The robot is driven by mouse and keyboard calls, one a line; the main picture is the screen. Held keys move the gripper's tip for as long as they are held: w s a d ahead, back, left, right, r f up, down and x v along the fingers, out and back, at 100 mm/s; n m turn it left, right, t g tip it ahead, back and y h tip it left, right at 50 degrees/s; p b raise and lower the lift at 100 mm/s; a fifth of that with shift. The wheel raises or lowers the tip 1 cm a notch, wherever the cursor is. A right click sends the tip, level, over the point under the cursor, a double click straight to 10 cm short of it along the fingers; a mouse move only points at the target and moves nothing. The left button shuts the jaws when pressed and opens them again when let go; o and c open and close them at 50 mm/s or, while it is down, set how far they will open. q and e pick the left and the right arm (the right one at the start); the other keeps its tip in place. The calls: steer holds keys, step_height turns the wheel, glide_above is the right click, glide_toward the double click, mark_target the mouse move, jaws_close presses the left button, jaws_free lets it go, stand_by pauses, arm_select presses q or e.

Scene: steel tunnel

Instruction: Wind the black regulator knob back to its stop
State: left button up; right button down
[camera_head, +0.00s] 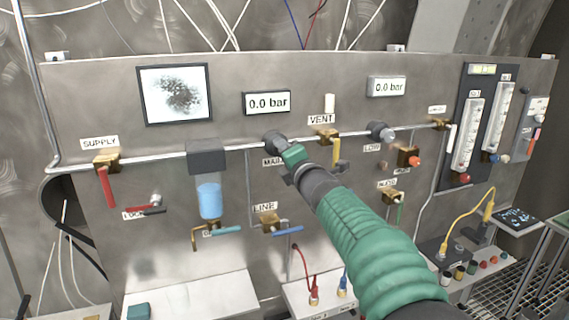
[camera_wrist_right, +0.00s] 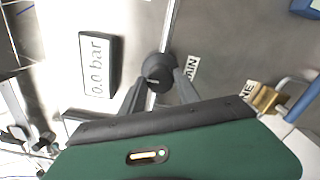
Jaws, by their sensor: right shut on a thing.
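The black regulator knob (camera_head: 275,143) sits on the horizontal pipe of the steel panel, above the partly covered MAIN label. It also shows end-on in the right wrist view (camera_wrist_right: 157,70), with a light mark on its face. My right gripper (camera_head: 285,151) reaches up to it from the lower right. In the right wrist view its two fingers (camera_wrist_right: 160,84) lie on either side of the knob, shut on it. In the head view my gripper hides part of the knob. My left gripper is in neither view.
Two gauges, one above left (camera_head: 266,103) and one above right (camera_head: 387,87), read 0.0 bar. A VENT valve with a yellow handle (camera_head: 336,152) stands close right of my gripper. Another grey knob (camera_head: 380,132) is farther right. A filter bowl (camera_head: 209,200) hangs to the left.

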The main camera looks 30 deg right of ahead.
steer(key=shift+f+n+b, duration=0.35)
steer(key=shift+n+b, duration=0.25)
steer(key=shift+n, duration=0.3)
steer(key=shift+r, duration=0.15)
steer(key=c, duration=1.3)
jaws_free()
steer(key=o, duration=0.4)
steer(key=shift+w+d, duration=0.1)
steer(key=shift+w, duration=0.05)
